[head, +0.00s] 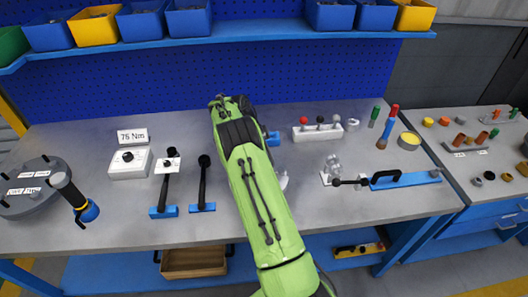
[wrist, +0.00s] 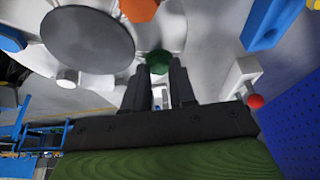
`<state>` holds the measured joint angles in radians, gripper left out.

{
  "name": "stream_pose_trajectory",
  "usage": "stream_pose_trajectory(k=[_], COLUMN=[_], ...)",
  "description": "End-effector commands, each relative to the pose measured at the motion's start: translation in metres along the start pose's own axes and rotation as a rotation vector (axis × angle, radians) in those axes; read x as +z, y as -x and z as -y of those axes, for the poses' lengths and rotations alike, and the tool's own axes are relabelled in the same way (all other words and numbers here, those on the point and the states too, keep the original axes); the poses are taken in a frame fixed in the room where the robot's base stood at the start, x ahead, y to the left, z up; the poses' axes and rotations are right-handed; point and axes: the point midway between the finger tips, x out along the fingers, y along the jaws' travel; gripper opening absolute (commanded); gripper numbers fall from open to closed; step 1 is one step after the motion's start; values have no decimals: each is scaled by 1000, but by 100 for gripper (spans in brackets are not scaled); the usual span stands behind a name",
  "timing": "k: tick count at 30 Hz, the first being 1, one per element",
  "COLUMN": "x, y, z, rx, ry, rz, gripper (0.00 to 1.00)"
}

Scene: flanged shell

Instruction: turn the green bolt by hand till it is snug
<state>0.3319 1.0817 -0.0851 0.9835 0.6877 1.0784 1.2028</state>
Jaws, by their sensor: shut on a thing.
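In the wrist view the green bolt (wrist: 158,60) stands at the fingertips of my gripper (wrist: 159,74). The two dark fingers are closed on the bolt's sides. The bolt sits at the edge of a pale flanged shell (wrist: 112,88) with a large grey round face (wrist: 88,38). An orange bolt head (wrist: 138,9) and a blue one (wrist: 12,40) show on the same shell. How far the green bolt is seated is hidden. In the head view my green arm covers the gripper and nearly all of the shell; only a small pale piece shows beside the arm.
A white rack with ball knobs (head: 319,131) stands right of my arm; it also shows in the wrist view (wrist: 240,78). A blue tool with a black handle (head: 404,179) lies farther right. Two black-handled tools, one here (head: 203,184), and a "75 Nm" box (head: 129,162) are left.

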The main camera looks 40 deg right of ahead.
Motion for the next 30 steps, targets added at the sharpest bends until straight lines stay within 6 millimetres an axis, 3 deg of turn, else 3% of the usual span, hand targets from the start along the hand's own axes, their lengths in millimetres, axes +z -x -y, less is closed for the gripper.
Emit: stream_pose_trajectory(k=[1,2,6,17,20,30], x=[-2,-2,-2,-1,0,-2], y=[5,5,3,8,28,126], z=[3,3,2,2,2,2], rx=[-15,-15,-11,-7,-10,-11], ry=[-5,-5,-3,0,1,0], rz=[-1,-1,-1,0,-1,-1], gripper=[0,28,50,51,51,51])
